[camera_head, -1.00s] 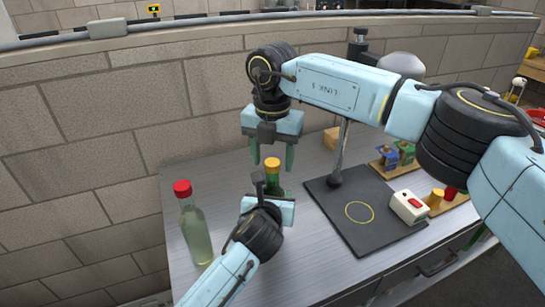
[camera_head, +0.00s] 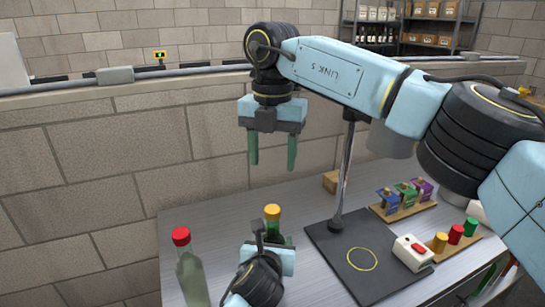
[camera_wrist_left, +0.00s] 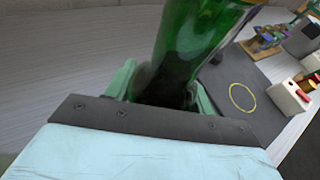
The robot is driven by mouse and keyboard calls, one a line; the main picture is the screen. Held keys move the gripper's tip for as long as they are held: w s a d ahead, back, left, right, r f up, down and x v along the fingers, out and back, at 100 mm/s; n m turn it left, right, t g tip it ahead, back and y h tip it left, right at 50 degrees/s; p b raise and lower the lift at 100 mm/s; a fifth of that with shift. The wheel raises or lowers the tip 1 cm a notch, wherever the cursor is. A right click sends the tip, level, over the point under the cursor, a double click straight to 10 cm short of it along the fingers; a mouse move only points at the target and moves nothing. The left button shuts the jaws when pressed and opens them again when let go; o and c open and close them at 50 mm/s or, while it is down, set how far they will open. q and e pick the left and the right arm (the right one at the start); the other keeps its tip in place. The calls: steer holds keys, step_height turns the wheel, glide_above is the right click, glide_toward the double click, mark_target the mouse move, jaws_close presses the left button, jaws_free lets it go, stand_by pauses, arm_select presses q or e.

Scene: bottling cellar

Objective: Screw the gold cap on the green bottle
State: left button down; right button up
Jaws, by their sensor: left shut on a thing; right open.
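The green bottle (camera_head: 271,226) stands upright on the bench, with the gold cap (camera_head: 272,210) sitting on its mouth. Whether the cap is tight cannot be told. My left gripper (camera_head: 272,241) is shut around the bottle's body and hides its lower part in the head view. In the left wrist view the green glass (camera_wrist_left: 195,50) lies between the two fingers of the left gripper (camera_wrist_left: 163,92); the cap is out of that picture. My right gripper (camera_head: 272,165) is open and empty, pointing down above the cap with a clear gap.
A dark mat (camera_head: 330,240) with a yellow ring lies right, by a metal post (camera_head: 345,175).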

arm_select(q)
steer(key=shift+c, duration=2.3)
jaws_free()
steer(key=p+v, duration=0.2)
steer(key=v, duration=1.1)
steer(key=shift+s, duration=0.15)
